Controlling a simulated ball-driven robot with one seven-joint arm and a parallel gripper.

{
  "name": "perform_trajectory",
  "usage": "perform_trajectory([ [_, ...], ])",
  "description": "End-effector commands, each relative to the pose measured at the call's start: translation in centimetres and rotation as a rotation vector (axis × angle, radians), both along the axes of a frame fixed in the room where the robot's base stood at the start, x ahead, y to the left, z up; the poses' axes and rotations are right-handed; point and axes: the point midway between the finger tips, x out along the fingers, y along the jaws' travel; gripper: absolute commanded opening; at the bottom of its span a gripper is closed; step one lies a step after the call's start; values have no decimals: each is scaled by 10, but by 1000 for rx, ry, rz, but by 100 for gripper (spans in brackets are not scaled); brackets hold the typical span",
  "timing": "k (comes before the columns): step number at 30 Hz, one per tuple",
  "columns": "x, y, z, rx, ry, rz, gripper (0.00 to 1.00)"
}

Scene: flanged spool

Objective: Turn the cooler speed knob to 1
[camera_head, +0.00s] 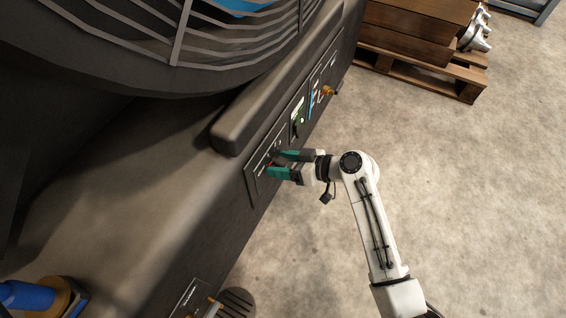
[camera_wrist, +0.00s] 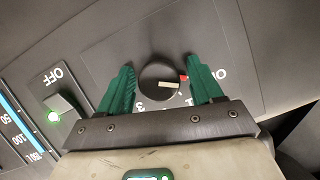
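The cooler speed knob (camera_wrist: 160,78) is a round black dial on the dark panel, with a pale pointer line reaching right in the wrist view. A small red mark (camera_wrist: 184,76) lies just right of it. A 3 is printed below the knob; other lettering on the right is partly hidden by a finger. My gripper (camera_wrist: 160,64) is open, its green fingers on either side of the knob, with gaps showing. In the head view, my gripper (camera_head: 275,161) is at the panel, hiding most of the knob.
A switch with a green light (camera_wrist: 53,116) and OFF label sits left of the knob in the wrist view, beside a blue-edged display (camera_wrist: 14,122). In the head view, a wooden pallet (camera_head: 430,72) stands at upper right.

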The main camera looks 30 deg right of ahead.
Motion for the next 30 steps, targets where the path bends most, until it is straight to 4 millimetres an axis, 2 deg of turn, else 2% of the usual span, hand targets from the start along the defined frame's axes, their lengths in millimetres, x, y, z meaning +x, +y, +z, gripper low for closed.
perform_trajectory([
  [2, 0, 0, 0, 0, 0, 0, 57],
  [15, 0, 0, 0, 0, 0, 0, 16],
  [23, 0, -1, 0, 26, 19, 0, 15],
  [30, 0, -2, 1, 129, 93, -2, 15],
])
